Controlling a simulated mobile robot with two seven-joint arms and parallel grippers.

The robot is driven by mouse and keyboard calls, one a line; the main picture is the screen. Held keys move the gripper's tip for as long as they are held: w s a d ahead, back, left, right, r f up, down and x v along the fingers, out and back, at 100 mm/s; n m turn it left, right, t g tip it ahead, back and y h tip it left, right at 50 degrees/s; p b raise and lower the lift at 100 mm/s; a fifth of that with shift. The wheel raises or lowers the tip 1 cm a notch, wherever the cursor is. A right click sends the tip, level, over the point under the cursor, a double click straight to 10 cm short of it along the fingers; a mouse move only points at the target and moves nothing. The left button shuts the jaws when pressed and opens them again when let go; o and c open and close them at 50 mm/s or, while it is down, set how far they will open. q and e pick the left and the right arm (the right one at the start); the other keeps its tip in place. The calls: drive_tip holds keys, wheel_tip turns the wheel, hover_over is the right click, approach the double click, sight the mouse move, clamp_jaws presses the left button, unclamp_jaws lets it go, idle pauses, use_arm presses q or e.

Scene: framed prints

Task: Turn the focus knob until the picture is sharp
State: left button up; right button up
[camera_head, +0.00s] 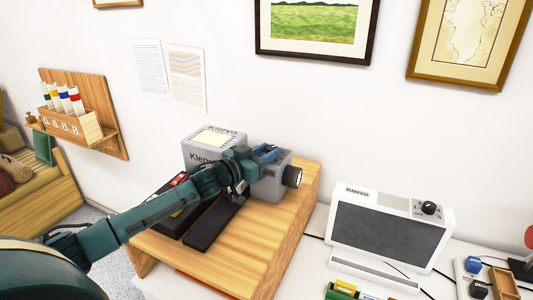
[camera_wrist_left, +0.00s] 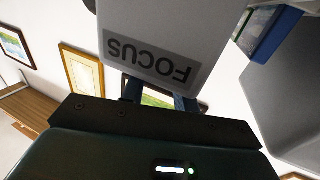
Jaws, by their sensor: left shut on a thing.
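A grey projector (camera_head: 270,183) with a black-rimmed lens (camera_head: 293,176) stands on a wooden stand (camera_head: 248,245), its lens facing right. In the left wrist view, its grey housing carries an upside-down FOCUS label (camera_wrist_left: 150,62). My left gripper (camera_head: 266,154) is at the top of the projector, its blue fingers beside the label in the left wrist view (camera_wrist_left: 158,97). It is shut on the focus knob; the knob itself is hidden. I see no projected picture that I can judge as sharp or blurred. My right gripper is in neither view.
A grey Klerva box (camera_head: 204,158) stands behind my arm. Dark slabs (camera_head: 213,222) lie on the stand. A white Klerva unit with a dark front (camera_head: 385,238) and black knob (camera_head: 429,208) stands right. Framed prints (camera_head: 315,24) hang above. A wall rack (camera_head: 75,118) is left.

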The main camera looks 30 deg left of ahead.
use_arm(q)
drive_tip(key=shift+a+m+g+h, duration=0.15)
drive_tip(key=shift+m+g+h, duration=0.35)
drive_tip(key=shift+m+h, duration=0.6)
drive_tip(key=shift+h, duration=0.3)
drive_tip(key=o, duration=1)
drive_tip(key=shift+s+a+f, duration=0.1)
drive_tip(key=shift+s+a, duration=0.1)
drive_tip(key=shift+b+v, duration=1.75)
drive_tip(key=shift+v, duration=4.5)
